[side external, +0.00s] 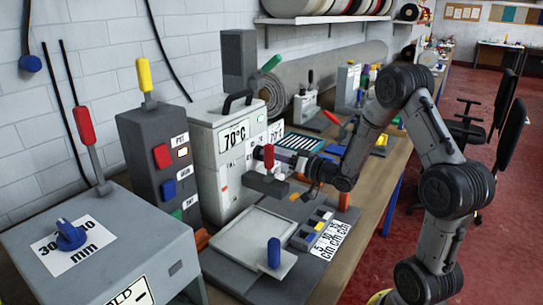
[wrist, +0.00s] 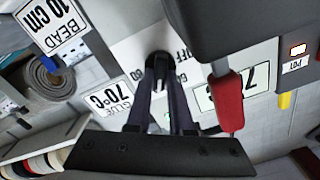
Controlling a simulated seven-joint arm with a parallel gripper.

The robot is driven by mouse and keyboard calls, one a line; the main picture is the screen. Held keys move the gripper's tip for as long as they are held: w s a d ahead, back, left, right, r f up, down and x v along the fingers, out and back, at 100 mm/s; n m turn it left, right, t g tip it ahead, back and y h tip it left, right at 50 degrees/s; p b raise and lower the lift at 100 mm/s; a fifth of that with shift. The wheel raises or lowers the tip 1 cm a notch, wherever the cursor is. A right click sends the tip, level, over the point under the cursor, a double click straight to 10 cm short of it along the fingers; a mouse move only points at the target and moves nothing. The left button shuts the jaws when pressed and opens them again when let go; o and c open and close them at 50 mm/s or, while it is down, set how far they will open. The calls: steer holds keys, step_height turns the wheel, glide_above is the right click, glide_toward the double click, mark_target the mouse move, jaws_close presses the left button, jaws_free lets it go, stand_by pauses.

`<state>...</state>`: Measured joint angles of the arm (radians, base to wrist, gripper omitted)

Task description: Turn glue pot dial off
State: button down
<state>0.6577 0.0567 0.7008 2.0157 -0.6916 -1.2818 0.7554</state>
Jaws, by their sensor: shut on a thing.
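The glue pot is a pale box (side external: 207,150) with a 70°C label, standing behind the bench's work area in the side external view. In the wrist view its front panel shows a black dial (wrist: 159,62) with OFF and 60 printed around it. My gripper (wrist: 160,75) has its two dark fingers closed on either side of the dial. In the side external view my gripper (side external: 260,153) reaches the pot's front face from the right, and the dial is mostly hidden there. Which mark the dial points at is hard to tell.
A red-handled lever (wrist: 228,100) hangs close beside my fingers in the wrist view. A dark switch post (side external: 150,165) stands left of the pot. A grey tray with a blue knob (side external: 274,252) lies in front. A rolled rug (side external: 335,75) is behind.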

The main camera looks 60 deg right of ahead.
steer(key=shift+n, duration=0.4)
steer(key=n, duration=2.3)
steer(key=shift+a+f, duration=0.2)
steer(key=shift+a, duration=0.1)
stand_by(0.3)
steer(key=c, duration=0.8)
jaws_free()
